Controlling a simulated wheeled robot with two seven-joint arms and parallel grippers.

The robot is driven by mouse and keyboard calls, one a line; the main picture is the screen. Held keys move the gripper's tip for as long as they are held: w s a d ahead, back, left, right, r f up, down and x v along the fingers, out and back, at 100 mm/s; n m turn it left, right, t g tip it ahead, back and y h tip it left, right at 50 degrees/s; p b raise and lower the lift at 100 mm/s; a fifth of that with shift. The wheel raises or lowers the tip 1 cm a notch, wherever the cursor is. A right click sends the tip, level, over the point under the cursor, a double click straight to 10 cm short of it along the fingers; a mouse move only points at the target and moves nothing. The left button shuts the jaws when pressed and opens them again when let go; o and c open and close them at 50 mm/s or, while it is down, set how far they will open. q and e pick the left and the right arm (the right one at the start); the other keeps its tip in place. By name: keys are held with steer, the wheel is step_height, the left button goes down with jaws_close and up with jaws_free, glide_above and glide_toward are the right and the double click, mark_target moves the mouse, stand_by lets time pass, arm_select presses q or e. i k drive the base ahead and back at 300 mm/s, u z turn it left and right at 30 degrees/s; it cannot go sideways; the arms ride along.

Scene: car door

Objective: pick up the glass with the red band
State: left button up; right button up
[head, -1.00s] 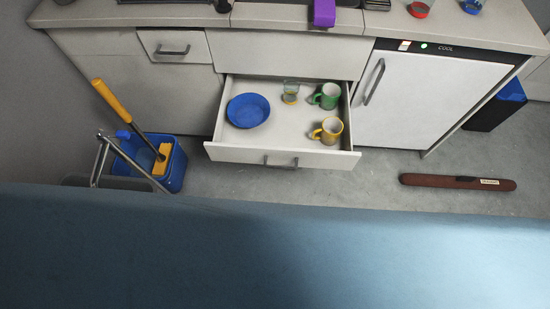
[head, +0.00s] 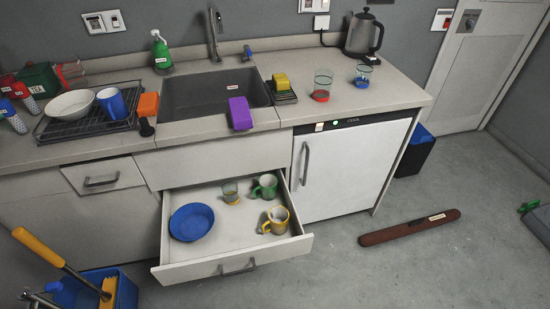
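The glass with the red band (head: 322,86) stands upright on the counter, right of the sink and above the white fridge. It is clear, with the red band near its base. A similar glass with a blue band (head: 363,76) stands to its right, in front of the kettle. A third glass, with a yellow band (head: 231,192), stands in the open drawer. Neither of my grippers is in view.
The open drawer (head: 190,268) juts out below the counter, holding a blue bowl (head: 192,222), a green mug (head: 265,186) and a yellow mug (head: 276,220). A kettle (head: 363,35) stands behind the glasses. A brown bar (head: 409,228) lies on the floor.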

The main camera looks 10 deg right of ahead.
mark_target(323, 78)
steer(key=z, duration=2.05)
steer(key=i, duration=0.9)
steer(key=u, duration=2.5)
steer(key=i, duration=0.5)
